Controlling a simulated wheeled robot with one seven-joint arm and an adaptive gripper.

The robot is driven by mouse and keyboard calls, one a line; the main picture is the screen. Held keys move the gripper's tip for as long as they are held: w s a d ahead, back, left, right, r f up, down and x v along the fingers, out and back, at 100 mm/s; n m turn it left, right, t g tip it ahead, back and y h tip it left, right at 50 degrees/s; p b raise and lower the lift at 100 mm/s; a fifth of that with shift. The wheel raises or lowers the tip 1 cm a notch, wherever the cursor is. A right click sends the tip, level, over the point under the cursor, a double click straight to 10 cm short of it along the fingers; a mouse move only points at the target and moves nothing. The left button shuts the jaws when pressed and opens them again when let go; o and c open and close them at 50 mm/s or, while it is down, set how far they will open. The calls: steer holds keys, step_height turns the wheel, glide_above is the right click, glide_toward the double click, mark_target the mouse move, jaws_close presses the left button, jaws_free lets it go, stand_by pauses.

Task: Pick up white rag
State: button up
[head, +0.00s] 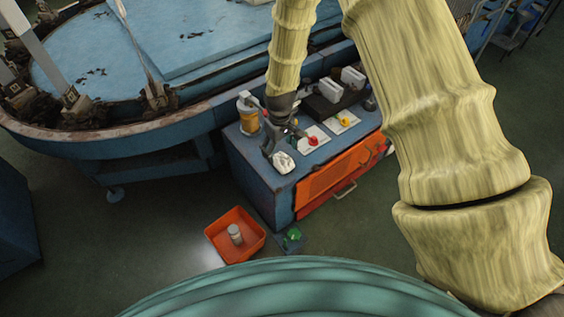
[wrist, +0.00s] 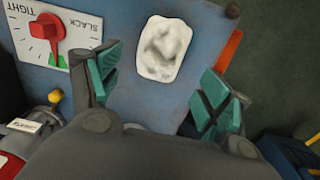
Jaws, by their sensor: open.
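The white rag (head: 284,163) is a small crumpled patch lying near the front left corner of the blue cabinet top (head: 247,163). In the wrist view the rag (wrist: 163,49) lies flat on the blue surface, beyond and between my fingertips. My gripper (wrist: 158,82) is open, with green-padded fingers spread to either side of the rag's near edge. Nothing is between the fingers that I can see. In the head view my gripper (head: 277,142) is just behind the rag, over the cabinet top; its fingertips are small and partly hidden there.
A white panel with a red knob (head: 313,141) and one with a yellow knob (head: 344,122) sit right of the rag. A yellow-orange bottle (head: 248,116) stands left. An orange drawer front (head: 335,179) faces forward. An orange bin (head: 216,229) holding a grey cylinder (head: 235,234) is on the floor.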

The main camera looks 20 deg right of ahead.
mark_target(282, 157)
steer(key=f, duration=0.2)
steer(key=s+f, duration=0.1)
steer(key=f, duration=0.1)
steer(key=shift+d+f+b, duration=0.1)
steer(key=shift+d+b, duration=0.05)
steer(key=shift+b, duration=0.2)
steer(key=shift+f, duration=0.3)
steer(key=shift+c, duration=0.3)
steer(key=c, duration=1.1)
steer(key=shift+r, duration=0.15)
steer(key=shift+r, duration=0.25)
steer(key=r, duration=0.3)
steer(key=shift+s+p, duration=0.3)
steer(key=shift+p, duration=0.1)
steer(key=s, duration=0.5)
steer(key=s+r, duration=0.1)
steer(key=s, duration=0.4)
steer(key=s+p, duration=0.1)
steer(key=s, duration=0.4)
steer(key=shift+s+d+r, duration=0.15)
steer(key=shift+s+d, duration=0.1)
steer(key=shift+d, duration=0.05)
